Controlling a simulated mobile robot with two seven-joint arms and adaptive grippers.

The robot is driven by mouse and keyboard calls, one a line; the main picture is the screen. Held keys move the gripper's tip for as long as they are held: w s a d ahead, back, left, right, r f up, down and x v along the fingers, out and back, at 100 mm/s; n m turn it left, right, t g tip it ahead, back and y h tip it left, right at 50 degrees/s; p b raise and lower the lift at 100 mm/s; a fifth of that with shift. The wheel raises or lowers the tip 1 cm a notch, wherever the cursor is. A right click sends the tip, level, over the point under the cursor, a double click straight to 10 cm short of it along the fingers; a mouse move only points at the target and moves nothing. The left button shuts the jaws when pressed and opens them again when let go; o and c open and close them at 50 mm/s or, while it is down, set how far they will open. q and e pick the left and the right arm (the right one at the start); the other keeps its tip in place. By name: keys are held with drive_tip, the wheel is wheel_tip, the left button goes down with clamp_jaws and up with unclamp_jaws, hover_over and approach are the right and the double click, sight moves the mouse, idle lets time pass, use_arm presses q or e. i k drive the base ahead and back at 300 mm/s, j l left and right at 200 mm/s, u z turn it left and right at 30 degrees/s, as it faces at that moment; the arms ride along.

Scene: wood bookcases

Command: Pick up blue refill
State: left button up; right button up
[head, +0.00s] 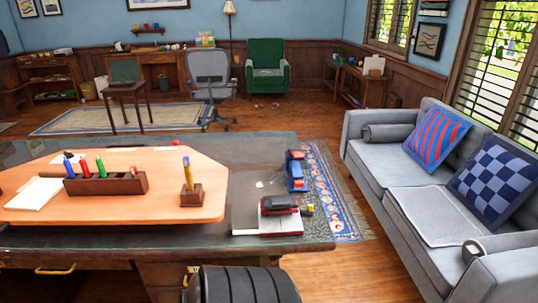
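I cannot tell for sure which thing is the blue refill. A small wooden stand (191,195) to the right holds a yellow and blue upright piece (187,174). A larger blue object (295,170) stands near the desk's right edge. Neither of my grippers is in view.
A red and black item lies on a white-edged pad (268,228) at the desk's right. White paper (35,193) lies on the left. A black ribbed object (240,286) is at the front edge. Floor and rug (340,195) separate the desk from the grey sofa (400,180).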

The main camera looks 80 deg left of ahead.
sight(186, 159)
drive_tip(key=i+u, duration=0.3)
drive_tip(key=u, duration=0.15)
drive_tip(key=i+u, duration=0.4)
drive_tip(key=i+l+u, duration=0.1)
drive_tip(key=u, duration=0.35)
drive_tip(key=i+l+u, duration=0.25)
drive_tip(key=u, duration=0.2)
drive_tip(key=i, duration=0.05)
